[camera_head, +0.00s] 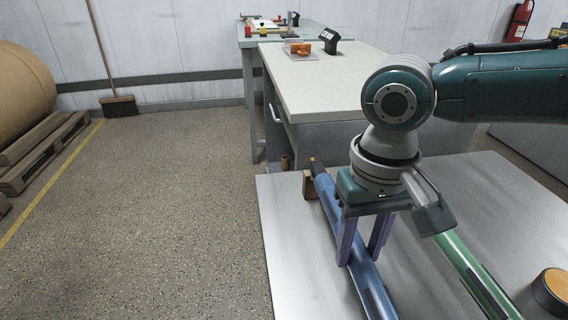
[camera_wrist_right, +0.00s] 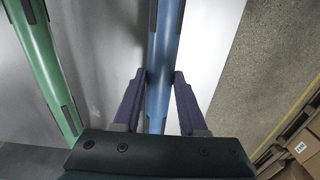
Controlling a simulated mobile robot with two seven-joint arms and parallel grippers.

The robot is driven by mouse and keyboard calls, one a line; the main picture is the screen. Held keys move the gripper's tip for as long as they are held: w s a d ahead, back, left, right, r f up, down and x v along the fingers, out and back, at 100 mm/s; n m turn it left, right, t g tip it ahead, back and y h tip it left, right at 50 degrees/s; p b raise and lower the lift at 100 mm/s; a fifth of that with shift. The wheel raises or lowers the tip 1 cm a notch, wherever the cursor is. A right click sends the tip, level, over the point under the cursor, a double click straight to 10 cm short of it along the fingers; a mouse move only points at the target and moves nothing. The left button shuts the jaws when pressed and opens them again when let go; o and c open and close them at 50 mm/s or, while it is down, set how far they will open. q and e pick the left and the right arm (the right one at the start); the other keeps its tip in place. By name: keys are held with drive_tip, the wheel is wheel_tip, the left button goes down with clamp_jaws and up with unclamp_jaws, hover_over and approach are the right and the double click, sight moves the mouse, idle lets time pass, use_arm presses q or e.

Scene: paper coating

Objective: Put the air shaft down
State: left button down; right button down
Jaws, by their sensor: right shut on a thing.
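A long blue air shaft (camera_head: 328,194) with dark strips along it runs lengthwise over the light metal table (camera_head: 285,262). My right gripper (camera_head: 360,258) comes down from above, its purple fingers on either side of the shaft, shut on it. In the right wrist view the blue shaft (camera_wrist_right: 165,40) passes between the two fingertips (camera_wrist_right: 160,75). The shaft's far end is beside a small brown block (camera_head: 309,186); I cannot tell whether it rests on it. My left gripper is not in view.
A green shaft (camera_head: 470,268) lies to the right, roughly parallel, partly hidden by my wrist. An orange-topped round thing (camera_head: 555,284) is at the right edge. A white-topped bench (camera_head: 318,85) stands beyond the table. Open floor (camera_head: 160,220) lies to the left.

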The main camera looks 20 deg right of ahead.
drive_tip(key=shift+f, duration=0.2)
drive_tip(key=shift+c, duration=1.9)
unclamp_jaws()
wheel_tip(320, 180, up, 10)
drive_tip(key=p, duration=0.2)
drive_tip(key=shift+p, duration=0.35)
